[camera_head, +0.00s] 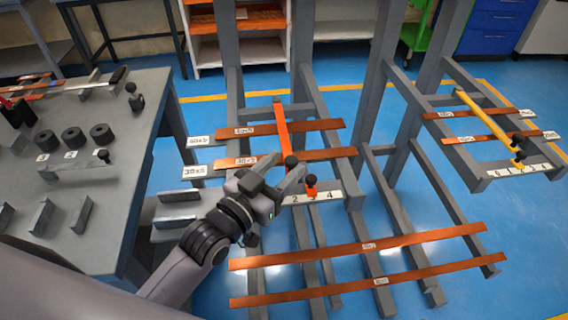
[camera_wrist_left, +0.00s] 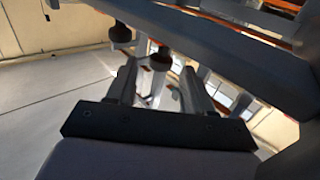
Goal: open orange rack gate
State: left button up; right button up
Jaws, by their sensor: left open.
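The orange rack gate (camera_head: 281,128) is a narrow bar lying across the copper busbars on the middle rack, with a black knob (camera_head: 291,162) at its near end. My left gripper (camera_head: 284,172) is open at that near end, its fingers on either side of the knob as seen from the head; contact cannot be told. In the left wrist view the open fingers (camera_wrist_left: 160,84) point toward a dark round knob (camera_wrist_left: 160,60), with another dark knob (camera_wrist_left: 120,34) further up left. A small orange piece with a black knob (camera_head: 311,182) sits on the numbered strip. My right gripper is not in view.
A yellow gate (camera_head: 487,119) lies on the right rack. Copper busbars (camera_head: 360,248) rest on the lower rack. A grey table (camera_head: 110,200) with black rollers (camera_head: 73,137) stands at left. Grey rack posts (camera_head: 385,60) rise behind the gripper. Blue floor is open between racks.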

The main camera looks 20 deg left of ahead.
pick_arm(q)
jog(key=shift+w+d, duration=0.2)
jog(key=shift+w, duration=0.25)
grip_shut()
jog(key=shift+d, duration=0.1)
